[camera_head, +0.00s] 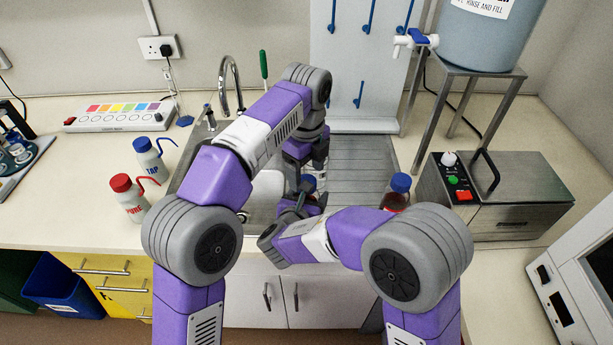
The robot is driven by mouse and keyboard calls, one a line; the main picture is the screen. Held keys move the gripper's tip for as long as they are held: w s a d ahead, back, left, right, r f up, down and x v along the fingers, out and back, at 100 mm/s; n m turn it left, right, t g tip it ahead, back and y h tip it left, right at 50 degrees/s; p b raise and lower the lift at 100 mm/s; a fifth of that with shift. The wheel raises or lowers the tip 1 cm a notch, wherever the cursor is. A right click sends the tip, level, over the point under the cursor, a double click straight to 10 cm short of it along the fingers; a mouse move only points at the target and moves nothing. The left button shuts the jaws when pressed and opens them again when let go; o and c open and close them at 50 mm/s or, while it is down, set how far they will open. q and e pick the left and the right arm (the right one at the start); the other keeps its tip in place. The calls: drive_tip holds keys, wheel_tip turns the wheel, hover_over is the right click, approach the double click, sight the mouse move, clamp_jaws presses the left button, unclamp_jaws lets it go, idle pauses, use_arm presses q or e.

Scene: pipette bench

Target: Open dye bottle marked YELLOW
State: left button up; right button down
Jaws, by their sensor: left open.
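A small bottle with a blue cap (309,181) stands in the middle, in front of the sink. My arms hide most of its body, and I see no YELLOW marking. My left gripper (317,164) points down just above and behind this cap; it is open, and its fingers are partly hidden. My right gripper (297,206) is low beside the bottle, and its fingers are dark and small; I cannot tell whether they hold the bottle. A second blue-capped bottle with dark red contents (395,193) stands to the right, partly behind my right arm.
A red-capped wash bottle (131,200) and a blue-capped wash bottle (149,160) stand at left. The sink (266,192) and ribbed drainer (362,165) lie behind my arms. A steel bath (510,195) is at right, below a stand with a large container (485,40).

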use_arm(q)
drive_tip(key=shift+r, duration=0.9)
drive_tip(key=shift+c, duration=0.5)
drive_tip(key=r+m, duration=0.2)
drive_tip(key=m, duration=0.1)
drive_tip(key=shift+r+m, duration=0.55)
drive_tip(key=shift+m, duration=0.55)
drive_tip(key=shift+f, duration=3.95)
drive_tip(key=shift+c, duration=0.3)
drive_tip(key=c, duration=1)
drive_tip(key=n, duration=0.3)
